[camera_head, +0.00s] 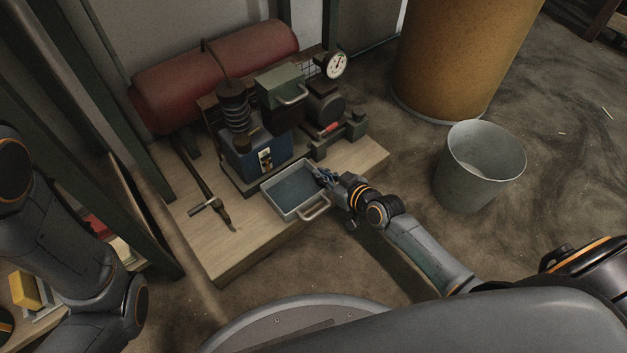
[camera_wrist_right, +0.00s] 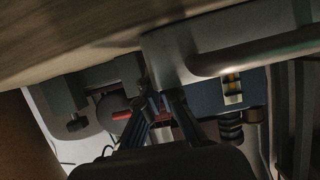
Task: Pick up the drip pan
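The drip pan (camera_head: 268,189) is a shallow grey-blue rectangular tray with a bar handle on its near right side. It sits level at the front of the wooden board, before the blue machine. My right gripper (camera_head: 322,176) is at the pan's right rim, with its fingertips at or over the edge. In the right wrist view the pan (camera_wrist_right: 165,50) and its handle fill the top right, and the fingers (camera_wrist_right: 160,92) reach up to its edge with a small gap between them. Whether they grip the rim is unclear. My left arm shows at the left, its gripper out of view.
A hammer (camera_head: 207,192) lies on the wooden board (camera_head: 235,262) left of the pan. The blue machine (camera_head: 258,150), a red tank (camera_head: 215,72) and a gauge (camera_head: 336,66) stand behind. A grey bucket (camera_head: 480,165) and a yellow-brown drum (camera_head: 462,50) stand right, with open floor between.

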